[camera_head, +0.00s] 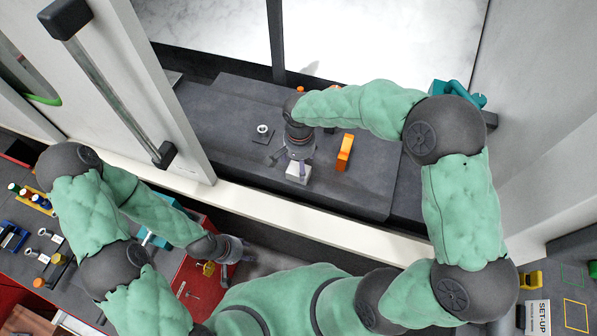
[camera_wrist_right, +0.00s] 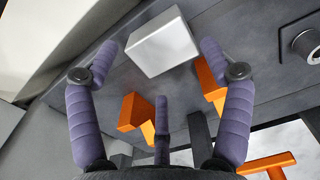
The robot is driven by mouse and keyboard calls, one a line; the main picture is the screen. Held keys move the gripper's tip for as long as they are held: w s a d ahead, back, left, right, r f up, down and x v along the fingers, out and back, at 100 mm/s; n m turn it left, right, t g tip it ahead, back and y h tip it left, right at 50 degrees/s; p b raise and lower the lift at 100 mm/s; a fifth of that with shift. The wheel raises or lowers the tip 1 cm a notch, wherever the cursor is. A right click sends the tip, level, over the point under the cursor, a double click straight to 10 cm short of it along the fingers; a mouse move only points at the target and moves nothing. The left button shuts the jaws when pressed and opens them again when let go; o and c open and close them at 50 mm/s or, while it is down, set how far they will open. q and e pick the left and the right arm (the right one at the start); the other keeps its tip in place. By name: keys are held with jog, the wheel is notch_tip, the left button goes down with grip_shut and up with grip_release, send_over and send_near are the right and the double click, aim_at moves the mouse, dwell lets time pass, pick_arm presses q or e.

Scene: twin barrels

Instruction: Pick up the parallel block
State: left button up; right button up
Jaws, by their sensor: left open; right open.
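The parallel block is a pale silver-grey rectangular block (camera_head: 298,174) on the dark machine bed, just below my right gripper (camera_head: 297,158) in the head view. In the right wrist view the block (camera_wrist_right: 162,42) lies ahead of the open fingers, between the two outer fingertips. The right gripper holds nothing, and whether any finger touches the block is unclear. My left gripper (camera_head: 228,262) is open at the lower left, over the red cart area and far from the block.
An orange upright piece (camera_head: 345,152) stands right of the block; orange parts (camera_wrist_right: 137,114) also show near the fingers. A round metal ring (camera_head: 263,129) sits on the bed to the left. The machine's door (camera_head: 150,90) and pale front sill (camera_head: 350,230) bound the bed.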

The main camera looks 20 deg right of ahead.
aim_at(293, 170)
notch_tip(293, 170, down, 5)
jog(key=shift+w+a, duration=0.1)
jog(key=shift+w, duration=0.05)
jog(key=c, duration=1.6)
jog(key=shift+r, duration=0.1)
grip_shut()
